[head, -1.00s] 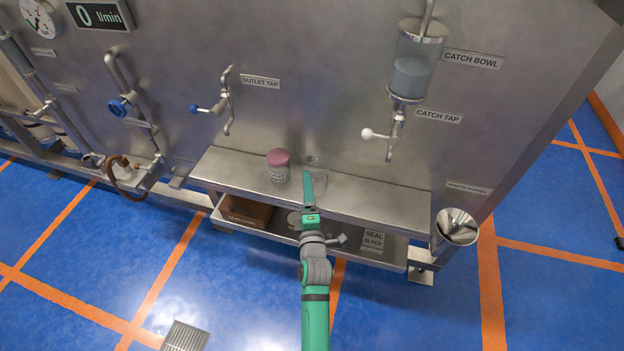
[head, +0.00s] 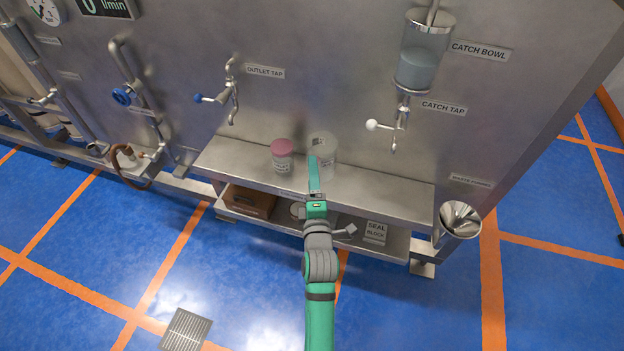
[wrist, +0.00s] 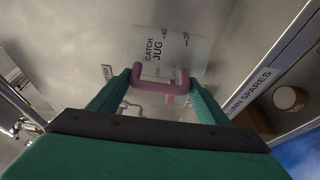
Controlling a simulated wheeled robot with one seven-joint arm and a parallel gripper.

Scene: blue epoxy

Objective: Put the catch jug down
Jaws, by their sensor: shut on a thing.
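The catch jug (head: 324,146) is a clear cylinder over the steel shelf in the head view, right of a pink-lidded jar. In the wrist view the jug (wrist: 180,45) shows its "CATCH JUG" lettering, scale marks and pink handle (wrist: 160,88). My gripper (head: 312,160) is shut on the jug's handle; in the wrist view the two green fingers (wrist: 160,84) are on either side of it. The finger partly covers the jug in the head view. I cannot tell whether its base touches the shelf (head: 385,192).
The pink-lidded jar (head: 282,160) stands close to the left of the jug. The catch tap (head: 396,126) and catch bowl (head: 420,62) are on the panel to the right. The shelf's right part is bare. A lower shelf holds a brown box (head: 250,200) and seal block (head: 375,232).

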